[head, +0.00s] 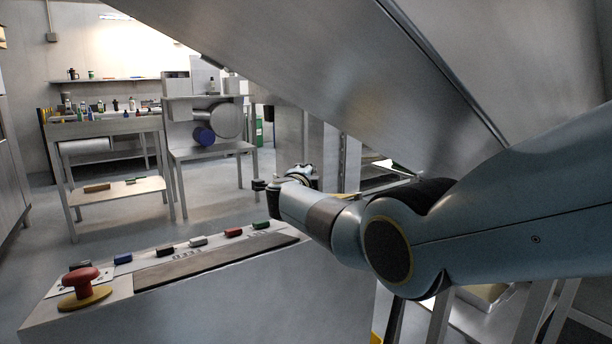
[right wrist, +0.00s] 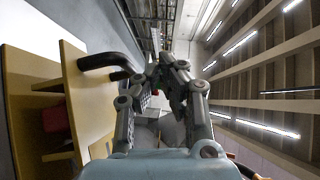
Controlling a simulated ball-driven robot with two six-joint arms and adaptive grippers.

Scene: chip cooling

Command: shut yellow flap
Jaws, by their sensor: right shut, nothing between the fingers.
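The yellow flap (right wrist: 76,95) shows at the left of the right wrist view as a yellow panel, seen at a steep angle. A black bar handle (right wrist: 105,61) sticks out from it toward my right gripper (right wrist: 166,72). The flap appears to stand open, with a yellow-walled space (right wrist: 30,100) beside it. My right gripper is shut and empty. Its fingertips are to the right of the handle and look apart from it. In the head view my right arm reaches across and its wrist hides most of the gripper. The flap cannot be made out there. My left gripper is out of view.
A red thing (right wrist: 55,119) sits in the yellow space. In the head view, a large grey metal panel (head: 330,60) slants overhead. A console (head: 200,300) with a red mushroom button (head: 81,280) and several coloured switches stands in front. Work tables (head: 110,128) stand behind open floor.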

